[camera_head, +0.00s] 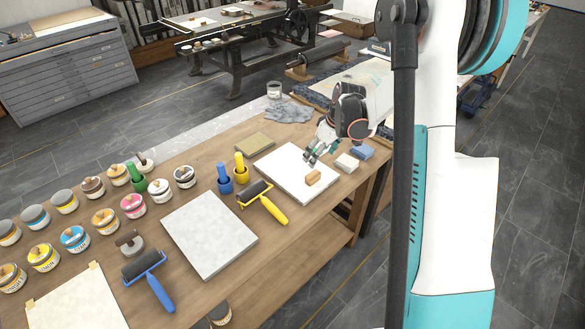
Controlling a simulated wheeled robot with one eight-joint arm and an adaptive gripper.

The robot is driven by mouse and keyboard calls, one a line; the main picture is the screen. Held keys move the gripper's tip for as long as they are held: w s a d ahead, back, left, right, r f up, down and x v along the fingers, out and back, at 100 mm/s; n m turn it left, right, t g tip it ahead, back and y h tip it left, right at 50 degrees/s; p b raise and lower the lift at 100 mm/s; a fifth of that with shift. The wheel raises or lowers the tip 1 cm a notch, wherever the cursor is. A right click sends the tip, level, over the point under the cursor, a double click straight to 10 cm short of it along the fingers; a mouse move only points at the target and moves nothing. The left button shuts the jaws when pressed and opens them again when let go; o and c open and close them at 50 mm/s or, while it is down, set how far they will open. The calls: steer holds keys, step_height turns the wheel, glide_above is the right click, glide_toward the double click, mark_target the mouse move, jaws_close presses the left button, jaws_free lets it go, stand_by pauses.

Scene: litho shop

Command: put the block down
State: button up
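A small tan wooden block (313,178) lies on the white slab (287,182) near its front right part. My gripper (311,159) is just behind and above the block in the picture. Its two fingertips show a little apart, with nothing seen between them. A gap shows between the fingertips and the block. A whitish block (347,162) and a blue block (362,151) lie to the right of the slab, near the table's right end.
A yellow roller (263,202) lies at the slab's left edge. A grey slab (209,233), a blue roller (149,278) and several ink tins (74,239) fill the left of the wooden table (285,252).

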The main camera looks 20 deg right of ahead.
steer(key=b, duration=0.3)
glide_above(313, 174)
steer(key=s, duration=0.1)
step_height(313, 174, down, 8)
steer(key=shift+r, duration=0.25)
steer(key=shift+s+d+b+x, duration=0.15)
steer(key=shift+b+x, duration=0.4)
steer(key=shift+x, duration=0.8)
steer(key=shift+s+d+b+x, duration=0.15)
steer(key=shift+b+x, duration=0.4)
steer(key=shift+x, duration=0.75)
steer(key=c, duration=1.2)
steer(key=shift+c, duration=0.2)
